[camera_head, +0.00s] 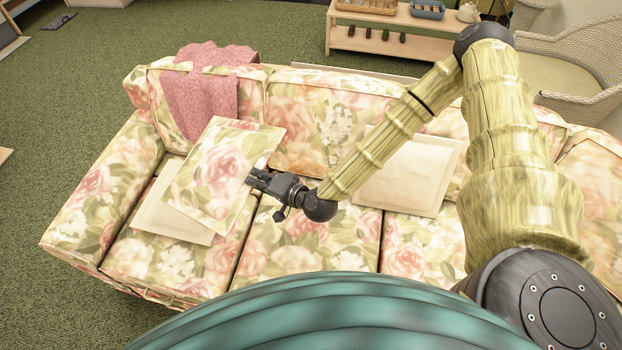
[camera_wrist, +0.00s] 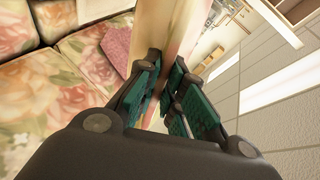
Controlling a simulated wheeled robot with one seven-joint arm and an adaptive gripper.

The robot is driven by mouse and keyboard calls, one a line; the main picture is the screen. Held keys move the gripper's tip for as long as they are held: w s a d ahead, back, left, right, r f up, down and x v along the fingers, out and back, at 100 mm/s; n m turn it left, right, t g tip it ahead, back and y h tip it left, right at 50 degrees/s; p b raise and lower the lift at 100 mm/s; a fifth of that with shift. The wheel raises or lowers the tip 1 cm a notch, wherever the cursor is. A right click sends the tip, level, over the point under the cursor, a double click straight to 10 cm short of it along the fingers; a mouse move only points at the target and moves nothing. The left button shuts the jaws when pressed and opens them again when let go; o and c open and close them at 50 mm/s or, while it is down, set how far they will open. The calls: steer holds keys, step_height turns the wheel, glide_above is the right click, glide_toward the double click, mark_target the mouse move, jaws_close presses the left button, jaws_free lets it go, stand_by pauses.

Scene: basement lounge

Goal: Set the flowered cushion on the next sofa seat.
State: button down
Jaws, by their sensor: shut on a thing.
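The flowered cushion (camera_head: 222,165) has large pink roses and green leaves on cream. My gripper (camera_head: 255,179) is shut on its right edge and holds it tilted above the left sofa seat. In the wrist view the cushion (camera_wrist: 168,38) shows edge-on between the teal finger pads of my gripper (camera_wrist: 167,88). The flowered sofa (camera_head: 285,245) has a left seat, a middle seat and a right seat. The cushion partly covers a plain cream cushion (camera_head: 165,220) on the left seat. Whether the two touch, I cannot tell.
A pink throw (camera_head: 195,95) hangs over the left backrest. A second cream cushion (camera_head: 410,180) leans on the backrest behind my arm. The middle seat's front is bare. A wooden shelf (camera_head: 355,42) and wicker chair (camera_head: 575,65) stand behind the sofa.

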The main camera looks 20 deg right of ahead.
steer(key=n+g, duration=0.1)
steer(key=a+f+g+y, duration=0.1)
steer(key=n+g+y, duration=0.1)
steer(key=shift+w+a+f+n, duration=0.2)
steer(key=shift+w+a+n, duration=0.05)
steer(key=shift+w+n, duration=0.05)
steer(key=shift+s+a+f+n+g+y+b, duration=0.15)
steer(key=shift+f+n+g+y+b, duration=0.25)
steer(key=shift+n+g, duration=0.45)
steer(key=s+d+r+n+g+h+b, duration=0.1)
steer(key=s+d+n+g+h, duration=0.2)
steer(key=d+n+g, duration=0.4)
steer(key=s+d+r+n+g+h+b, duration=0.1)
steer(key=s+d+n+g+h+b, duration=0.1)
steer(key=s+d+n+g+h, duration=0.45)
step_height(320, 180, down, 8)
steer(key=w+d+n+t+y+b, duration=0.1)
steer(key=w+d+t+y+b, duration=0.1)
steer(key=b, duration=0.3)
steer(key=shift+w+r+y+b, duration=0.25)
steer(key=shift+w+y+b, duration=0.05)
steer(key=shift+w+y, duration=0.1)
steer(key=shift+d, duration=0.1)
